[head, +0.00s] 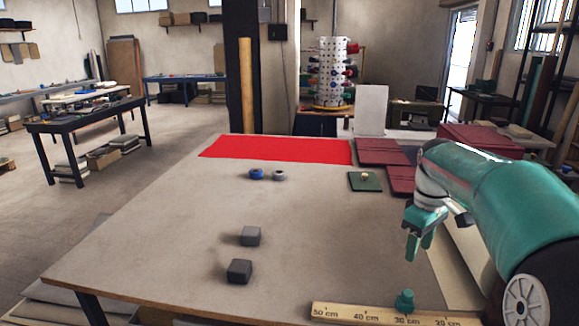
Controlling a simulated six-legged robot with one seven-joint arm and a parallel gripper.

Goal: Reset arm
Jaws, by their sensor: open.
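My arm reaches in from the right of the head view. My gripper (418,245) hangs over the right part of the table (170,235), fingers pointing down. The fingers are apart and I see nothing between them. A green square cover with a pale knob (364,181) lies on the table beyond the gripper, to its left.
A red mat (278,149) lies at the table's far edge, with dark red covers (385,152) to its right. A blue ring (256,174), a grey ring (279,175), two dark blocks (240,271) and a wooden ruler (375,316) lie on the table. A teal piece (404,300) stands by the ruler.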

